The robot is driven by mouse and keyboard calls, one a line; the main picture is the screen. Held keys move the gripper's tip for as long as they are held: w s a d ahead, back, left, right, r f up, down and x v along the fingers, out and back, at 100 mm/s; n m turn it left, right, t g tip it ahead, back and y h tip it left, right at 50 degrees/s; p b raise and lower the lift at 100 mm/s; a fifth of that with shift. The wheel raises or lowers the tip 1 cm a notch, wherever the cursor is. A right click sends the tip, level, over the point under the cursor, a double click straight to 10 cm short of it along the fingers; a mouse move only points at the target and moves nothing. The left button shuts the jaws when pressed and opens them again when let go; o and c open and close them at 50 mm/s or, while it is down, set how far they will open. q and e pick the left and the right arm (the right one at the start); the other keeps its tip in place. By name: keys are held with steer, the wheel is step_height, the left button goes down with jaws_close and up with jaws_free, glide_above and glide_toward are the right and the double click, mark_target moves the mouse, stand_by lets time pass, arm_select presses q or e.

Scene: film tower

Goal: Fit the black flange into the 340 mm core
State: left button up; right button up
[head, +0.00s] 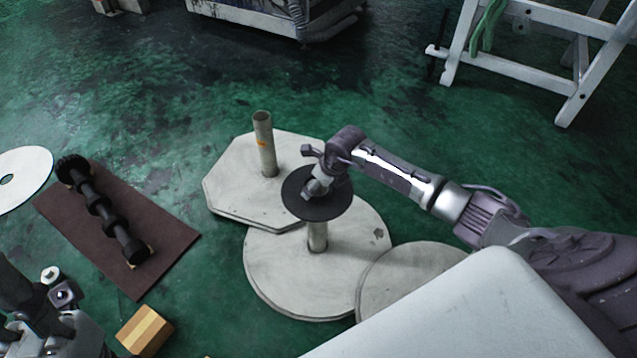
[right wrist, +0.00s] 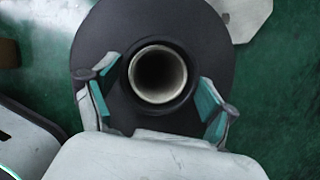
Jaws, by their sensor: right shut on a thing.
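The black flange (head: 336,207) is a flat dark disc over the upright core (head: 317,238) on the round pale board. My right gripper (head: 318,182) is shut on the flange from above. In the right wrist view the teal-padded fingers of my right gripper (right wrist: 156,96) stand either side of the hub of the flange (right wrist: 190,30). A pale round tube end (right wrist: 158,101) shows inside the hub. The flange hides the core's top in the head view, so I cannot tell how deep it sits. My left gripper (head: 60,290) is at the lower left, its jaws unclear.
Another core (head: 263,145) with an orange mark stands on an octagonal board (head: 225,190) behind. A further round board (head: 410,270) lies right. A brown mat (head: 170,240) carries a black lobed bar (head: 105,212). A white disc (head: 25,168) and yellow block (head: 145,330) lie left.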

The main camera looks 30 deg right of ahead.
steer(key=shift+f+b, duration=0.65)
steer(key=shift+f, duration=0.3)
steer(key=o, duration=1.1)
steer(key=v, duration=1.2)
steer(key=shift+w, duration=0.1)
